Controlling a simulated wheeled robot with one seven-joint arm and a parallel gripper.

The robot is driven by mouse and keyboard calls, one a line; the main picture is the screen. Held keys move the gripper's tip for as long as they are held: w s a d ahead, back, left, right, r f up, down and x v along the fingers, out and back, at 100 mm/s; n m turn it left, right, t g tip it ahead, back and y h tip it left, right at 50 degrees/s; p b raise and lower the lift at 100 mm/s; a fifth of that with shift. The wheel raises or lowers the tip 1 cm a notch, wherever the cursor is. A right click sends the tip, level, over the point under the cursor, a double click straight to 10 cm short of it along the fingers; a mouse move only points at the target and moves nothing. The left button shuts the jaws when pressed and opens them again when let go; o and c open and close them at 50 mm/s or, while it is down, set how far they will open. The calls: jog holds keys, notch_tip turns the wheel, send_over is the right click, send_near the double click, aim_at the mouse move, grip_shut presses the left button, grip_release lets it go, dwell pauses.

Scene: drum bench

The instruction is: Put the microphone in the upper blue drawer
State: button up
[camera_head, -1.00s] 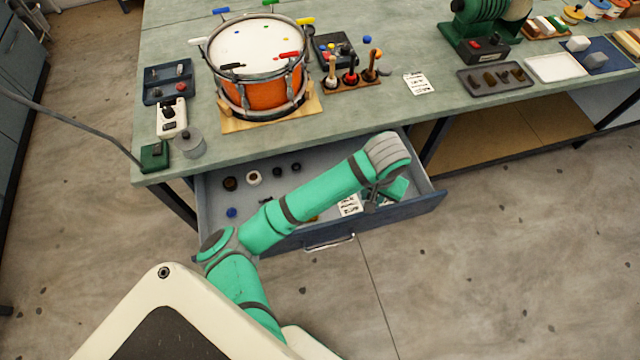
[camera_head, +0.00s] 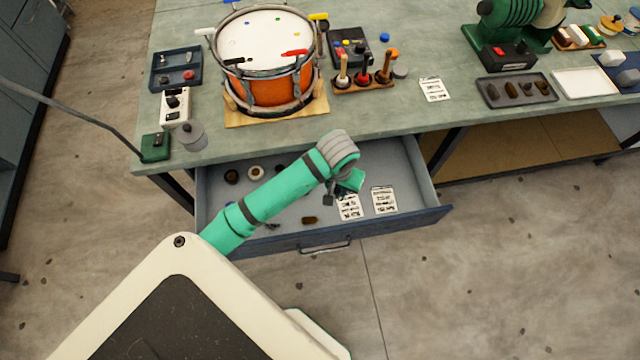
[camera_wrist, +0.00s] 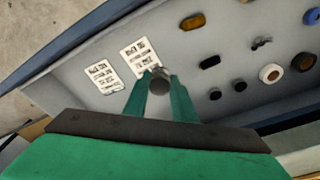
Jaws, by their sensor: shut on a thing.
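The blue drawer (camera_head: 420,215) under the bench is pulled open, with its handle on the front panel. My gripper (camera_wrist: 158,92) is above the inside of the drawer, right of its middle in the head view. Its green fingers are shut on a small dark grey, round-ended thing, which looks like the microphone (camera_wrist: 158,78). In the head view the end of the microphone (camera_head: 328,199) shows small and dark below the gripper. Most of its body is hidden by the fingers. I cannot tell its height above the drawer floor.
Two printed cards (camera_head: 384,200) lie in the drawer near the gripper. Several small round and dark parts (camera_head: 256,172) lie toward its left and back. Bare drawer floor shows at the right. The bench top above holds an orange drum (camera_head: 268,85) and tools.

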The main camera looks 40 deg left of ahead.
jog(key=a+f, duration=0.2)
jog(key=w+a+f, duration=0.1)
jog(key=a+f, duration=0.1)
jog(key=w+a+f, duration=0.1)
jog(key=a+f, duration=0.2)
jog(key=shift+a, duration=0.1)
jog(key=shift+f, duration=1.5)
jog(key=shift+f, duration=0.1)
jog(key=o, duration=1)
jog(key=shift+o, duration=0.2)
notch_tip(320, 180, up, 12)
jog(key=s, duration=0.1)
jog(key=shift+s+d, duration=0.2)
jog(key=shift+d, duration=0.05)
